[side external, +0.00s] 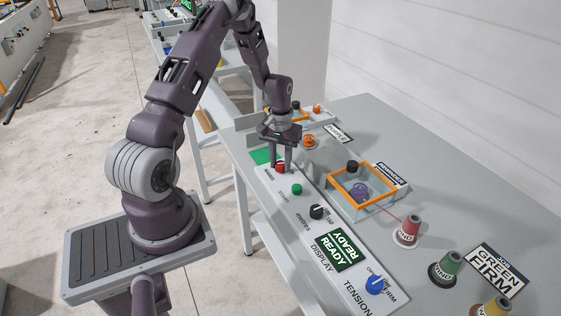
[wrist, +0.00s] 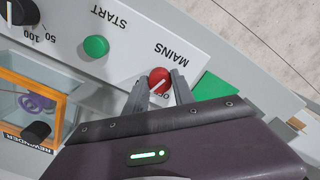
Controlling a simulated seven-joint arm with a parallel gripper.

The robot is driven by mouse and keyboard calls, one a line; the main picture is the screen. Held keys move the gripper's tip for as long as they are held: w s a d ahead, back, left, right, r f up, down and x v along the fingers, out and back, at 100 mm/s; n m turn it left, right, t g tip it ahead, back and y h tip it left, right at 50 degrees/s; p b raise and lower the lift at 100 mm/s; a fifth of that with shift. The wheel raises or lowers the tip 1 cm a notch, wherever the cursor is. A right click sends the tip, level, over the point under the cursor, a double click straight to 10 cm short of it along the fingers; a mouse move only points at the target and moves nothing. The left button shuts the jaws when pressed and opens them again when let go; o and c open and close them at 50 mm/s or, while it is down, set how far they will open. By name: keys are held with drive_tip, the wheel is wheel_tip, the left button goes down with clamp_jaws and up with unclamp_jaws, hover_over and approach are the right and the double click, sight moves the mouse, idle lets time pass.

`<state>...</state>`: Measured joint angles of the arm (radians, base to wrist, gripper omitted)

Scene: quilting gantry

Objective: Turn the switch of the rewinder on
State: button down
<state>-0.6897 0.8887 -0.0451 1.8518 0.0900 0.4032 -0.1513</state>
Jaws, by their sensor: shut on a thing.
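The red MAINS switch (side external: 280,168) is a round knob near the far end of the white control panel (side external: 302,214). It also shows in the wrist view (wrist: 159,78), with a white pointer line slanting across it. My gripper (side external: 281,165) points down at the panel, its two fingers on either side of the red knob and shut on it. In the wrist view the fingertips (wrist: 159,86) flank the knob. Part of a label beside the knob, starting with O, is hidden by the fingers. The rewinder (side external: 345,205) is a clear box with an orange frame and a purple spool inside.
A green START button (side external: 297,189), a black metres knob (side external: 317,211), a READY display (side external: 341,250) and a blue TENSION knob (side external: 375,284) line the panel. A black knob (side external: 352,166) stands at the rewinder. Red (side external: 408,231), green (side external: 444,268) and yellow (side external: 492,308) thread cones stand to the right.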

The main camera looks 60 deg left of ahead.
drive_tip(key=shift+r+m, duration=0.1)
drive_tip(key=shift+m, duration=1)
drive_tip(key=c, duration=1.1)
unclamp_jaws()
drive_tip(key=shift+o, duration=0.2)
